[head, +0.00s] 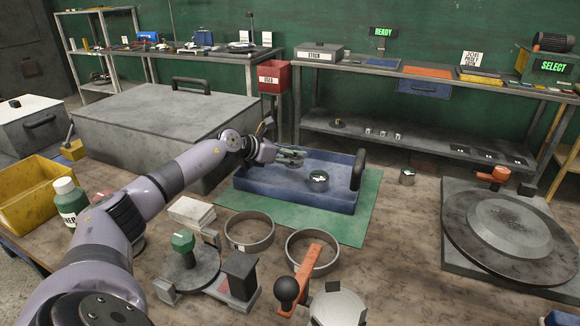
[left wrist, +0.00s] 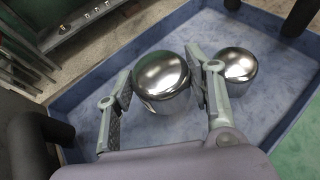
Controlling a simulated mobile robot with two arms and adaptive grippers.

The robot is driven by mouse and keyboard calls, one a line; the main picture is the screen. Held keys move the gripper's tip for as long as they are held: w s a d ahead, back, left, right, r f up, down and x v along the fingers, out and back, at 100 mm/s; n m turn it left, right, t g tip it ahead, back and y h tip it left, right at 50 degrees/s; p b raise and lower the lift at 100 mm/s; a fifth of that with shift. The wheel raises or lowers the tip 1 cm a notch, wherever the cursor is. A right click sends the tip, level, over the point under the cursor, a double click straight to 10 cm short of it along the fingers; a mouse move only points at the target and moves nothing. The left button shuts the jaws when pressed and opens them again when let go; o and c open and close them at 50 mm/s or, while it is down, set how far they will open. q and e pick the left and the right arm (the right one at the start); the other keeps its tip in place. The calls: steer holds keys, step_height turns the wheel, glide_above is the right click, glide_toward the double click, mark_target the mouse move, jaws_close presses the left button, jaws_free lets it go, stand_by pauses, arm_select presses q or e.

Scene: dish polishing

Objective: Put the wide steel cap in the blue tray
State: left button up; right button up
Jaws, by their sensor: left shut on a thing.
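The wide steel cap (left wrist: 161,76), rounded and shiny, sits between the fingers of my left gripper (head: 291,157), which is shut on it. My left gripper is low over the blue tray (head: 295,202), inside its walls. I cannot tell whether the held cap touches the tray floor. A smaller-looking steel cap (head: 318,181) stands in the tray beside it; it also shows right of my fingers in the left wrist view (left wrist: 236,65). In the head view the held cap is mostly hidden by my fingers. My right gripper is not in view.
The tray lies on a green mat (head: 352,226) and has a black handle (head: 358,169). Another small cap (head: 407,177) stands on the bench to the right. Two metal rings (head: 249,232) and an orange-handled tool (head: 310,275) lie in front. A large turntable (head: 500,233) is at right.

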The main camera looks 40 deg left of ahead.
mark_target(290, 167)
arm_select(q)
step_height(290, 167, down, 4)
steer(key=shift+f, duration=0.15)
stand_by(0.3)
steer(key=o, duration=0.9)
steer(key=shift+f, duration=0.15)
steer(key=o, duration=0.5)
